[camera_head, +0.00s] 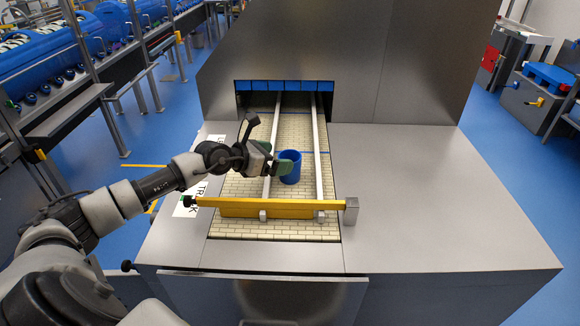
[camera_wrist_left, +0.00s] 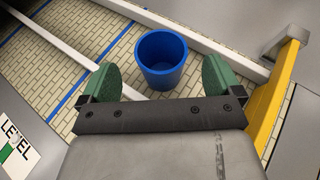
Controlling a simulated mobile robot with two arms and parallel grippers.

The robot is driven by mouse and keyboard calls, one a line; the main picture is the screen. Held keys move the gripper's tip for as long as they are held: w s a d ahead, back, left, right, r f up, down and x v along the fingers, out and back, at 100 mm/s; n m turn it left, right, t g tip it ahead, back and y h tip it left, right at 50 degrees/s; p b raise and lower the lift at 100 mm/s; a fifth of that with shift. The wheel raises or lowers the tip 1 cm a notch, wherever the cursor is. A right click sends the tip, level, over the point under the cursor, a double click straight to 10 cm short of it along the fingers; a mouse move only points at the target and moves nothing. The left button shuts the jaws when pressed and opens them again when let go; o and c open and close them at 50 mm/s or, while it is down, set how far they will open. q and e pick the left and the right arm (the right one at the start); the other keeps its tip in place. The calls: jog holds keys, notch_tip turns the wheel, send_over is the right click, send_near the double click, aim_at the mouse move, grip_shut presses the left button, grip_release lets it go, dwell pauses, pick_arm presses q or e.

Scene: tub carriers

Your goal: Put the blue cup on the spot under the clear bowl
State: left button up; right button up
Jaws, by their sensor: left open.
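The blue cup (camera_head: 291,170) stands upright on the tan tiled belt, between two pale rails and behind the yellow bar. It also shows in the left wrist view (camera_wrist_left: 162,78), open side up. My left gripper (camera_head: 272,160) is open and empty, just left of the cup in the head view. In the left wrist view its two green fingertips (camera_wrist_left: 161,78) stand apart on either side of the cup, which lies ahead of and partly between them; I cannot tell whether either touches it. No clear bowl or spot under one shows. My right gripper is not in view.
The yellow bar (camera_head: 262,208) crosses the belt (camera_head: 228,229) in front of the cup. Rails (camera_head: 317,140) run lengthwise toward a metal housing (camera_head: 330,60) with a blue strip curtain (camera_head: 282,86). Bare metal top (camera_head: 420,190) lies to the right.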

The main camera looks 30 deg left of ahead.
aim_at(298, 159)
pick_arm(q)
jog(key=shift+f+p+x, duration=0.2)
jog(key=shift+p+x, duration=0.15)
jog(key=shift+x, duration=1)
jog(key=shift+f+p+x, duration=0.2)
jog(key=shift+p+x, duration=0.15)
jog(key=shift+x, duration=1)
jog(key=shift+s, duration=0.2)
jog(key=c, duration=1.1)
jog(key=shift+o, duration=0.2)
jog(key=shift+r, duration=0.1)
jog(key=shift+r, duration=0.1)
